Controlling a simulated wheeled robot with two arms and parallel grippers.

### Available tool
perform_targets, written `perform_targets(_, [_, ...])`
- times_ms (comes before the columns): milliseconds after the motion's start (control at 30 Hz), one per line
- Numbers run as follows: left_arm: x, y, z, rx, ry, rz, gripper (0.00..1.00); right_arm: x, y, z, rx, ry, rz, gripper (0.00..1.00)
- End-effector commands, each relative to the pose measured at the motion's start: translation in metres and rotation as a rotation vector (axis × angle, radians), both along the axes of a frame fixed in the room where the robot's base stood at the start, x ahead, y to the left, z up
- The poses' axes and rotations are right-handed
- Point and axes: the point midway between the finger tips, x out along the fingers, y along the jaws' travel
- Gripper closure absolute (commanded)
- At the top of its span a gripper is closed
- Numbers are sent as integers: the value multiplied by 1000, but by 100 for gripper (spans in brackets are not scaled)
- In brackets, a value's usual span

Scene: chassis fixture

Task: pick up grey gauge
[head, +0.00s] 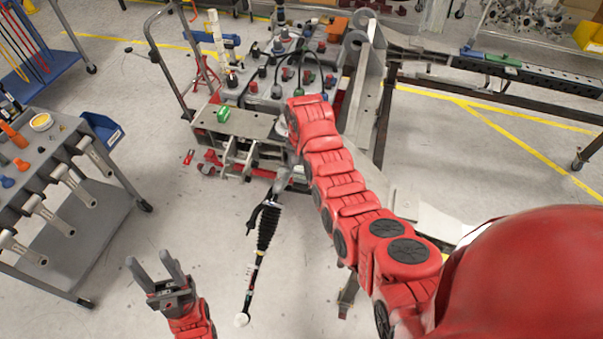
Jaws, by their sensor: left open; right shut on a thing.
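My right arm reaches out over the chassis fixture (245,122). I cannot tell for sure which thing is the grey gauge. My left gripper (158,268) is open and empty, low over the floor, well apart from the fixture and the cart.
A tool cart (75,245) with grey wrench-like pieces (48,214) stands at the left. The black ribbed rod (265,230) extends down from the fixture's front. Floor (430,150) is open to the right.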

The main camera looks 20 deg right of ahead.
Motion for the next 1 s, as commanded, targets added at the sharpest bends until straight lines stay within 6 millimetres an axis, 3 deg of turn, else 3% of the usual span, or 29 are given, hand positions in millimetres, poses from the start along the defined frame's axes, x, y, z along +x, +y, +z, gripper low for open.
perform_targets(33, [0, 0, -12, 0, 0, 0, 50, 3, 0, 5, -1, -12, 0, 100])
perform_targets(233, [0, 0, -1, 0, 0, 0, 50, -26, 11, 12, 1, -6, -1, 100])
perform_targets(300, [0, 0, 30, 0, 0, 0, 50, -41, 16, 26, 2, -1, 1, 100])
perform_targets(500, [0, 0, 67, 0, 0, 0, 50, -81, 31, 27, 4, -1, -2, 100])
perform_targets(800, [0, 0, 89, 0, 0, 0, 50, -130, 49, 25, 2, -2, -1, 100])
perform_targets(1000, [0, 0, 93, 0, 0, 0, 50, -145, 54, 26, -1, -4, -1, 100])
